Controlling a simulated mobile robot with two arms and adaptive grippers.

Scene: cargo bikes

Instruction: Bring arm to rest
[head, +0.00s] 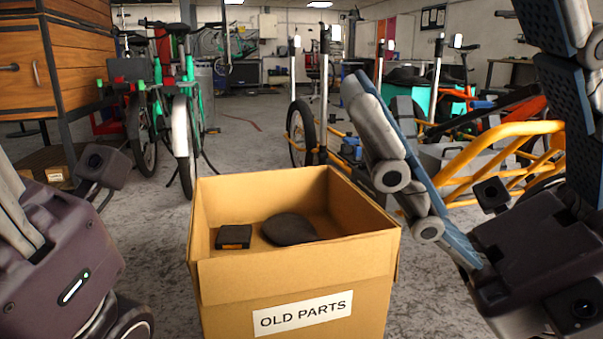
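My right gripper (455,75) is raised at the right, beyond the box's right side. Its two long grey and blue fingers stand wide apart with nothing between them. My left gripper (60,250) is at the lower left edge, left of the box; its fingertips are out of frame, so its opening cannot be told. An open cardboard box (295,275) labelled "OLD PARTS" stands between the two arms. In it lie a small black block (234,235) with an orange strip and a dark rounded piece (289,229), apart from both grippers.
A green bike (180,110) stands behind the box at the left, near a wooden drawer cabinet (65,60). A cargo bike with a yellow tubular frame (500,145) stands at the right, partly behind my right gripper. Grey floor (245,145) is clear behind the box.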

